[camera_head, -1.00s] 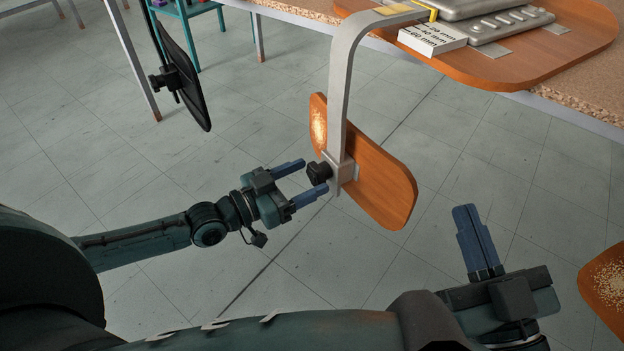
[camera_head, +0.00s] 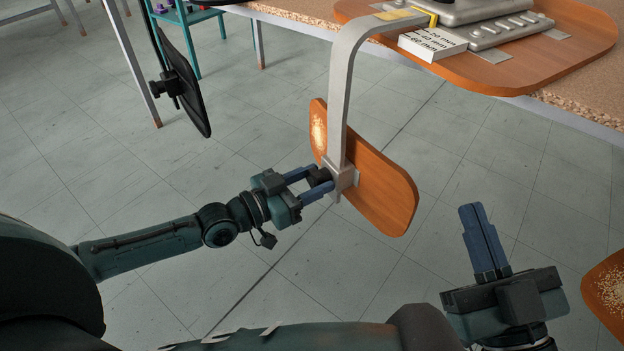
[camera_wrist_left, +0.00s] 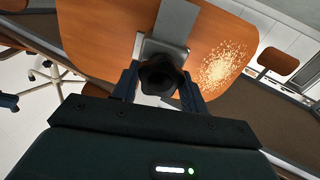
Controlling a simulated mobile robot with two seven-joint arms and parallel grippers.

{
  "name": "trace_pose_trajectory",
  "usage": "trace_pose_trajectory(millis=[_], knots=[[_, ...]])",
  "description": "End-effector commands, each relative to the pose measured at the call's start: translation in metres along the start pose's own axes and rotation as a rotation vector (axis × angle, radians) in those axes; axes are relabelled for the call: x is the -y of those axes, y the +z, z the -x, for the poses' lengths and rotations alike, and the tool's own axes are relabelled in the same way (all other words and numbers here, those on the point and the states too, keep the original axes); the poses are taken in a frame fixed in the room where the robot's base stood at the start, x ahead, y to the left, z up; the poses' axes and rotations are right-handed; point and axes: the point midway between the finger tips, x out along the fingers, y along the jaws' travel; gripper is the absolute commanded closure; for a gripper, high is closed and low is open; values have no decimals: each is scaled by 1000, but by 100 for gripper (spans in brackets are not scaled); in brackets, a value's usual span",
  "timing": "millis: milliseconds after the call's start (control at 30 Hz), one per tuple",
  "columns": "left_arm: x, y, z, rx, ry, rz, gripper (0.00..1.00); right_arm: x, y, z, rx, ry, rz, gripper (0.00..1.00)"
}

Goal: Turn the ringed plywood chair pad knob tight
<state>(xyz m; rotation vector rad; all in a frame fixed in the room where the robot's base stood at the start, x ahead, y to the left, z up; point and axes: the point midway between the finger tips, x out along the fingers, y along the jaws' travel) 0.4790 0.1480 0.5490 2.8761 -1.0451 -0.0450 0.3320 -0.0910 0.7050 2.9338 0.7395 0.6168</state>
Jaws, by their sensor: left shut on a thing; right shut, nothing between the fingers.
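The plywood chair pad (camera_head: 385,188) is an orange-brown board with a pale worn patch, held at the lower end of a bent grey metal bar (camera_head: 342,95). Its black knob (camera_head: 318,177) faces my left gripper. My left gripper (camera_head: 318,180) is shut on the knob, one finger on each side. In the left wrist view the dark lobed knob (camera_wrist_left: 160,76) sits between the fingers, in front of the grey bracket and the pad (camera_wrist_left: 105,38). My right gripper (camera_head: 472,208) is shut and empty, pointing up at the lower right, apart from the pad. No ring mark shows on the knob.
The bar hangs from a chipboard-edged table (camera_head: 575,105) bearing a larger plywood board (camera_head: 500,72), grey metal parts and a white block with mm markings (camera_head: 432,44). A black panel (camera_head: 185,90) stands at left. Another worn plywood piece (camera_head: 606,290) is at lower right. Floor between is clear.

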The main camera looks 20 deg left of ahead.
Motion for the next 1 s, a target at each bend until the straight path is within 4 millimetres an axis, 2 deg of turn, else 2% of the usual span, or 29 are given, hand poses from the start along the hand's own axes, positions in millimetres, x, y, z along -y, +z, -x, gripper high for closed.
trace_pose_trajectory(millis=[467, 600, 1000], knots=[[-1, -2, 0, 1, 0, -87, 79, 2, 0, 2, 46, 2, -26, 100], [-1, -2, 0, 3, 0, -182, 79, 12, 17, 15, 160, 15, -101, 100], [-2, -2, 0, 2, 2, -524, 79, 5, 14, 15, 194, 27, -20, 100]])
